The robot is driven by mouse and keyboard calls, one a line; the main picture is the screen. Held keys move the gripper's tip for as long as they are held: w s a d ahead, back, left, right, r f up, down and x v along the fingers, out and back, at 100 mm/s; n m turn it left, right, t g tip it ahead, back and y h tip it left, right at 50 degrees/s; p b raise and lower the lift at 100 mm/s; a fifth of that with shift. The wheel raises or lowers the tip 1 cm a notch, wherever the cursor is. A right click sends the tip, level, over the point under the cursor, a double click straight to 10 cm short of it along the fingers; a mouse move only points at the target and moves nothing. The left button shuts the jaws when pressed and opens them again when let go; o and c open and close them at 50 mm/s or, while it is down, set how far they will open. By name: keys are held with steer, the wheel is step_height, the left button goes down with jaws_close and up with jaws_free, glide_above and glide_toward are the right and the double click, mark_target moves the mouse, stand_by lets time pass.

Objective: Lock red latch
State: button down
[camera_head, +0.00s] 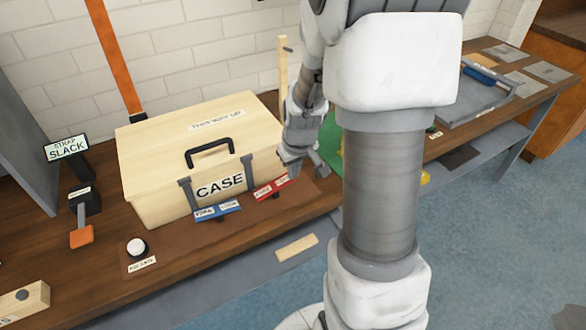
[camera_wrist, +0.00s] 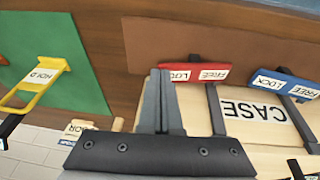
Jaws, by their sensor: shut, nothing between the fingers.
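The red latch (camera_head: 272,187) is a red bar at the front right of the wooden case (camera_head: 150,185) marked CASE. In the wrist view the red latch (camera_wrist: 206,65) carries white LOCK and FREE labels, and a dark strap runs from it onto the case (camera_wrist: 255,128). I cannot tell its lock state. My gripper (camera_head: 293,164) is at the case's right front corner, just above and behind the red latch. In the wrist view its dark fingers (camera_wrist: 161,82) are together and empty, with tips close beside the LOCK end; contact is unclear.
A blue latch (camera_head: 217,211) lies left of the red one. A white round button (camera_head: 136,246) is at the front left. The STRAP SLACK sign (camera_head: 68,147) stands left of the case. A yellow HOLD handle (camera_wrist: 37,85) lies on a green panel (camera_wrist: 75,45).

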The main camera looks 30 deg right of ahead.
steer(key=shift+d+f+y+b, duration=0.35)
steer(key=shift+y+b, duration=0.15)
steer(key=shift+b, duration=0.2)
steer(key=f+y+b, duration=0.1)
steer(key=b, duration=0.1)
steer(key=d+f+y+b, duration=0.1)
steer(key=y+b, duration=0.1)
steer(key=shift+m, duration=0.3)
steer(key=shift+a+r, duration=0.15)
steer(key=shift+r, duration=0.2)
steer(key=shift+r+p, duration=0.65)
steer(key=shift+r, duration=0.15)
